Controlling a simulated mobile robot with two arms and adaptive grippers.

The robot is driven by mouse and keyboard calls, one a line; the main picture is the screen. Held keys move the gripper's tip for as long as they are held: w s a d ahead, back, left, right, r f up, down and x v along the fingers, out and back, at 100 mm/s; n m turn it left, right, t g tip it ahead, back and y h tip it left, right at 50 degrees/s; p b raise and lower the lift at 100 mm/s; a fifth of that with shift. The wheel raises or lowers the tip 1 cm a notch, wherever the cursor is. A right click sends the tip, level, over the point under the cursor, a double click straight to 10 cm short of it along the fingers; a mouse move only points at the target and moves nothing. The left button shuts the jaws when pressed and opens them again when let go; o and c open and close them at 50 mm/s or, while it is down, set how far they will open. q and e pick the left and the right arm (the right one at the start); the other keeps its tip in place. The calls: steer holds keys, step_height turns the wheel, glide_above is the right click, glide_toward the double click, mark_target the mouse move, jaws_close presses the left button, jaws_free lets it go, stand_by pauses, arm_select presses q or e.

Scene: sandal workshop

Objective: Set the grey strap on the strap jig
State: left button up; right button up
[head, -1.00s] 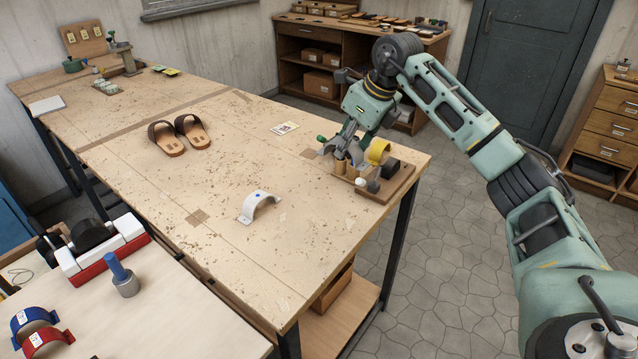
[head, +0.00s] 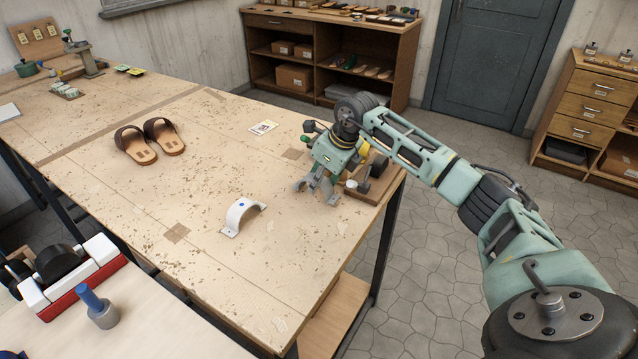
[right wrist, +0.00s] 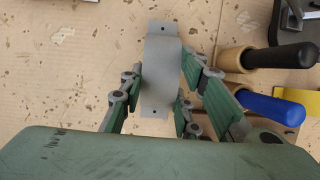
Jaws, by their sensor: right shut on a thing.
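The grey strap (right wrist: 161,65), a curved band with a hole in each end tab, is between the fingers of my right gripper (right wrist: 163,88) in the right wrist view. The fingers are shut on its sides. In the head view my right gripper (head: 318,192) is low over the table's right end, beside the wooden board (head: 362,196); the strap is hard to make out there. A block with a black rounded top on a white and red base (head: 75,285), at lower left, may be the strap jig. My left gripper is not in view.
A white arch with a blue dot (head: 241,216) stands mid-table, left of my right gripper. Brown sandals (head: 150,143) lie further back. Handled tools (right wrist: 280,57) are close right of the strap. A blue-topped peg (head: 98,308) stands on the pale front bench (head: 150,335).

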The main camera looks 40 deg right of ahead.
steer(key=shift+f, duration=1.05)
steer(key=o, duration=1)
steer(key=shift+c, duration=0.2)
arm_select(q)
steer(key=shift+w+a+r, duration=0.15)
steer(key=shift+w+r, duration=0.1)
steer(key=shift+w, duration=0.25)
